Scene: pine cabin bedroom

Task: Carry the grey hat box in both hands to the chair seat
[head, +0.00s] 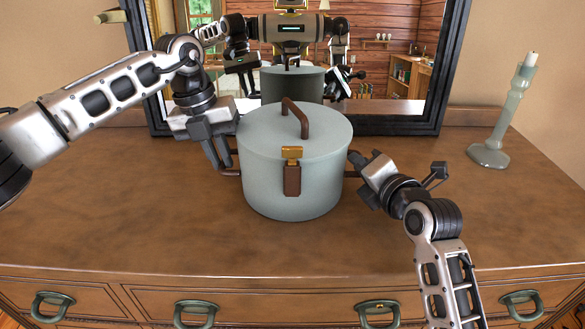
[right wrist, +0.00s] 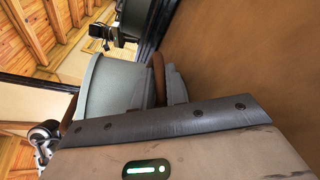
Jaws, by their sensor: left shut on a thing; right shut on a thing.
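The grey hat box (head: 292,172) is a round lidded box with a brown top handle and a brown strap with a brass clasp at its front. It is upright at the middle of the wooden dresser top; I cannot tell whether its base touches the wood. My left gripper (head: 229,168) is shut on the brown handle at the box's left side. My right gripper (head: 352,172) is shut on the handle at its right side. In the right wrist view, the box (right wrist: 110,85) shows beside the fingers, which close on the brown handle (right wrist: 158,78). The chair is not in view.
The dresser top (head: 130,215) is mostly bare around the box. A pale green candlestick (head: 505,115) stands at the right. A black-framed mirror (head: 440,75) stands behind the box and reflects me and the room. Drawers with green metal pulls (head: 197,312) line the dresser front.

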